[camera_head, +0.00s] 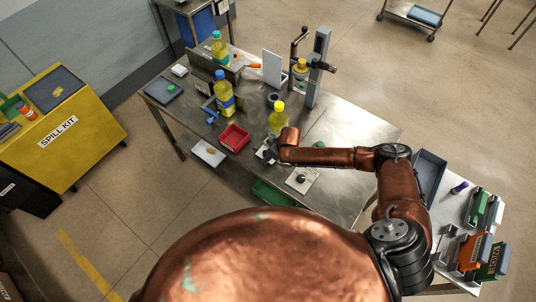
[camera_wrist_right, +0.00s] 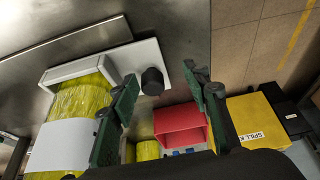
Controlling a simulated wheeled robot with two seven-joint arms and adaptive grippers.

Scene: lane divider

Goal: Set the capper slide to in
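The capper slide seems to be the pale plate with a black knob (camera_wrist_right: 152,80) beside a yellow bottle (camera_wrist_right: 75,105) in the right wrist view. A pale channel piece stands against that bottle. In the head view the slide (camera_head: 266,152) shows small, on the near side of the yellow bottle (camera_head: 278,118), partly hidden by my right arm. My right gripper (camera_wrist_right: 160,100) is open, with one green-black finger on each side of the view. The knob appears between the fingers, with gaps on both sides. Its depth relative to the fingertips is unclear. My left gripper is not in view.
A red bin (camera_head: 234,137) and a blue-capped bottle (camera_head: 224,95) stand left of the slide. A grey column fixture (camera_head: 318,70) rises behind. A pale panel with a black knob (camera_head: 301,180) lies near the front edge. A yellow spill kit box (camera_head: 75,140) stands off the table.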

